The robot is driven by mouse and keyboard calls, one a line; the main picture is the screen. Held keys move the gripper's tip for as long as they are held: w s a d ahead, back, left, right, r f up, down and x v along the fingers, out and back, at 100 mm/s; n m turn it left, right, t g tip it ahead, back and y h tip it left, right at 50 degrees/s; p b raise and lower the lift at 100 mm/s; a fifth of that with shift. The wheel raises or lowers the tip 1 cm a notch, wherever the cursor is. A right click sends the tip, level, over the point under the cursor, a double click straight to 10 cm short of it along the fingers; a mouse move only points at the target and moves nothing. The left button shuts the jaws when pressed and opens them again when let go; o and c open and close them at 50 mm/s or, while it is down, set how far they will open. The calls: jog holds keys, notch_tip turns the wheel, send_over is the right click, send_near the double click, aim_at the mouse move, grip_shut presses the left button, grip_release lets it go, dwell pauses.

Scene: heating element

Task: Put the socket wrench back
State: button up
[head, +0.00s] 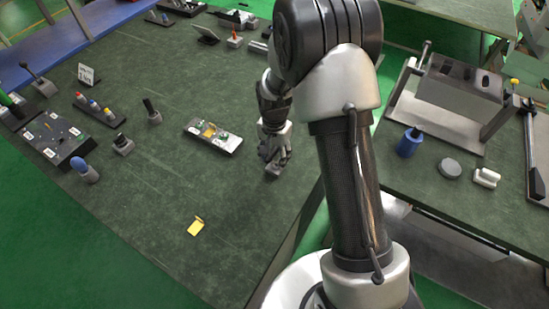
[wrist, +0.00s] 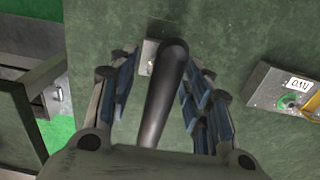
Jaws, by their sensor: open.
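My gripper (head: 274,152) is low over the right side of the dark green table in the head view. In the wrist view my gripper (wrist: 160,95) is open, its blue-padded fingers on either side of a black rounded handle (wrist: 165,95). The handle looks like that of the socket wrench, but its working end is hidden, so I cannot be sure. A small grey metal block (wrist: 149,56) shows behind the handle. In the head view the fingers hide most of this tool. I cannot tell whether the fingers touch the handle.
A grey tray-like board (head: 228,143) with a yellow part lies left of my gripper. Several handled tools, a black box (head: 57,140) and a screwdriver rack (head: 99,109) stand at left. A second table (head: 420,185) stands at right across a gap.

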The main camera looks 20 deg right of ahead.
notch_tip(320, 180, up, 10)
jog(key=shift+f+p, duration=0.25)
jog(key=shift+p, duration=0.9)
jog(key=s+r+n+t, duration=0.1)
jog(key=s+r+n, duration=0.1)
jog(key=s+r, duration=0.45)
jog(key=s+r+n+t, duration=0.1)
jog(key=s+r+n, duration=0.15)
jog(key=r, duration=0.65)
jog(key=s+r+n+t, duration=0.1)
jog(key=s+r+n, duration=0.1)
jog(key=s, duration=0.6)
jog(key=s+r+n+t, duration=0.1)
jog(key=s+r, duration=0.3)
jog(key=s, duration=0.5)
jog(key=shift+d+n+t, duration=0.2)
jog(key=shift+n+t, duration=0.1)
jog(key=shift+n, duration=0.45)
jog(key=shift+w+r, duration=0.1)
jog(key=shift+f+b, duration=0.8)
